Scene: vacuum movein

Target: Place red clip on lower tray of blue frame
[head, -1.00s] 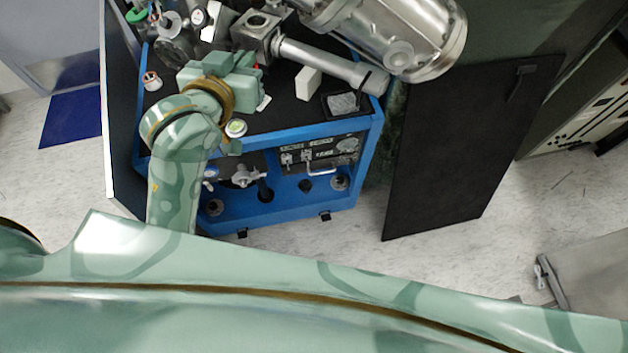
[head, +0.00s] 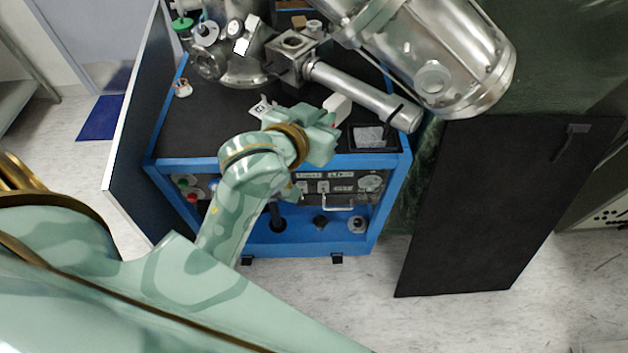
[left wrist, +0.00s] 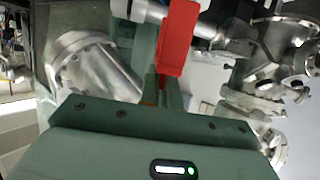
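The red clip (left wrist: 178,42) shows upright in the left wrist view, between the green fingers of my left gripper (left wrist: 165,92), which is shut on it. In the head view my left gripper (head: 325,135) is above the front part of the blue frame's (head: 396,185) black top. The frame's lower tray (head: 300,238) is the blue shelf near the floor, below the front panel. My left arm hides part of its left side. My right gripper is not in view.
Steel vacuum chambers and a tube (head: 360,95) fill the back of the top. A white block (head: 337,107) and a small black tray (head: 370,138) are close to the gripper. A black panel (head: 500,210) leans at the right. Floor in front is clear.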

